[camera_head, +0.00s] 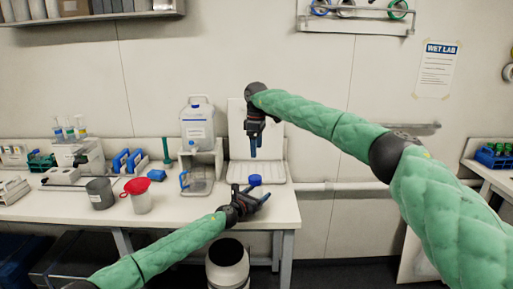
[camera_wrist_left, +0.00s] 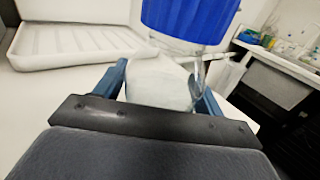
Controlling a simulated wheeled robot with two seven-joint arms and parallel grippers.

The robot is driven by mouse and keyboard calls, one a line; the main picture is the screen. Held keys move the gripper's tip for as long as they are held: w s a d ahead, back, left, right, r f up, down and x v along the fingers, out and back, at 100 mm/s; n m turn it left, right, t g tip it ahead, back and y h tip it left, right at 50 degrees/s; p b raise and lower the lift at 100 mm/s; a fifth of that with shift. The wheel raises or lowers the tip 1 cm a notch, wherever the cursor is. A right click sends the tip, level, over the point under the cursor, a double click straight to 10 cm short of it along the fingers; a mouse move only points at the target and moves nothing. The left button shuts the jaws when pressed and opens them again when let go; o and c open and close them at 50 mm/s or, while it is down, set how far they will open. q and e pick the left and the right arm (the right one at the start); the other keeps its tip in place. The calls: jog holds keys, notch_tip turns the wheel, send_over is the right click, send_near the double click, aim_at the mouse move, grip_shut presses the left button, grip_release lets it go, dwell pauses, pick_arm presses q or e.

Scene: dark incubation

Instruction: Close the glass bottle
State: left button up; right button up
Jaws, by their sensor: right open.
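The glass bottle (camera_wrist_left: 160,85) is clear with a whitish body, seen between the fingers in the left wrist view. A blue cap (camera_head: 255,180) sits at its top; it fills the upper part of the left wrist view (camera_wrist_left: 190,18). Whether the cap is tightened cannot be told. My left gripper (camera_head: 262,199) is shut on the bottle near the right end of the bench, with its fingers on both sides of the body. My right gripper (camera_head: 253,146) is open and empty, pointing down above the cap, apart from it. The gripper hides most of the bottle in the head view.
A white tray-like board (camera_head: 260,171) lies behind the bottle on the bench (camera_head: 170,211). A large jug (camera_head: 197,122) stands on a rack to the left. A bin (camera_head: 228,265) is below.

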pick_arm(q)
jog(key=shift+o, duration=1.4)
jog(key=shift+s, duration=0.1)
jog(key=shift+b+v, duration=0.35)
jog(key=shift+v, duration=3.45)
jog(key=shift+a+f, duration=0.15)
